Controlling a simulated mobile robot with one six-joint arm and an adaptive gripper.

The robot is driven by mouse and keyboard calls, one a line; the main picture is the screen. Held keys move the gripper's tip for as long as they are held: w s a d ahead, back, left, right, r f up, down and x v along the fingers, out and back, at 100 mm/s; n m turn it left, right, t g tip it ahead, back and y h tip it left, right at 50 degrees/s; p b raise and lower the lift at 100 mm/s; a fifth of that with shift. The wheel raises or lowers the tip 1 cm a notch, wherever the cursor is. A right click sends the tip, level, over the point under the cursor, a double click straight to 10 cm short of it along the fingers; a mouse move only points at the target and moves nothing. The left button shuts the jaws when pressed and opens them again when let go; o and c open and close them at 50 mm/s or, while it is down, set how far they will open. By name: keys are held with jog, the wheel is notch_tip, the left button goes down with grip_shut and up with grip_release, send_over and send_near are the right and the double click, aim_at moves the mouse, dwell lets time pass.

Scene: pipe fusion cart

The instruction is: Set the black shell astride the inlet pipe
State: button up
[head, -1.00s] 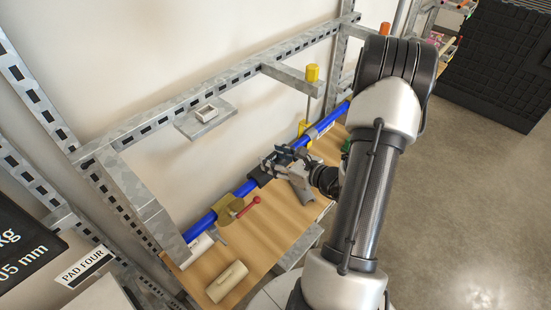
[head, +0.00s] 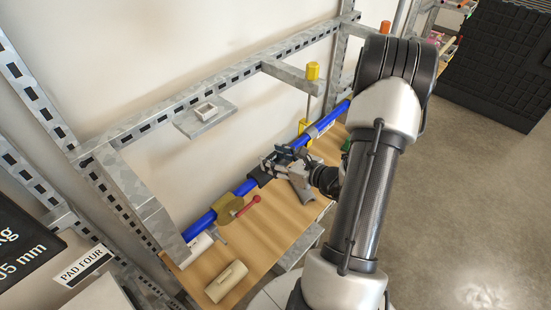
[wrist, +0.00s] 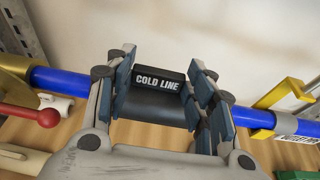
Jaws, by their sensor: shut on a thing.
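The black shell (wrist: 155,95), with a white "COLD LINE" label, is between the two fingers of my gripper (wrist: 163,92) in the wrist view. My gripper is shut on it. The blue inlet pipe (wrist: 75,84) runs out to both sides of the shell and is hidden behind the shell and fingers. In the head view, a dark end of the shell (head: 262,176) shows at the blue pipe (head: 200,224), beside my gripper (head: 280,163). The shell lies in line with the pipe; I cannot tell whether it is fully seated.
A brass-coloured valve with a red handle (head: 247,206) is on the pipe to the left. A yellow bracket (wrist: 285,95) is at the right. A beige half-shell (head: 226,282) lies on the wooden board (head: 270,235). A small shelf (head: 205,118) juts out above.

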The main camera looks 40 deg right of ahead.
jog(key=o, duration=1.1)
jog(key=shift+c, duration=0.2)
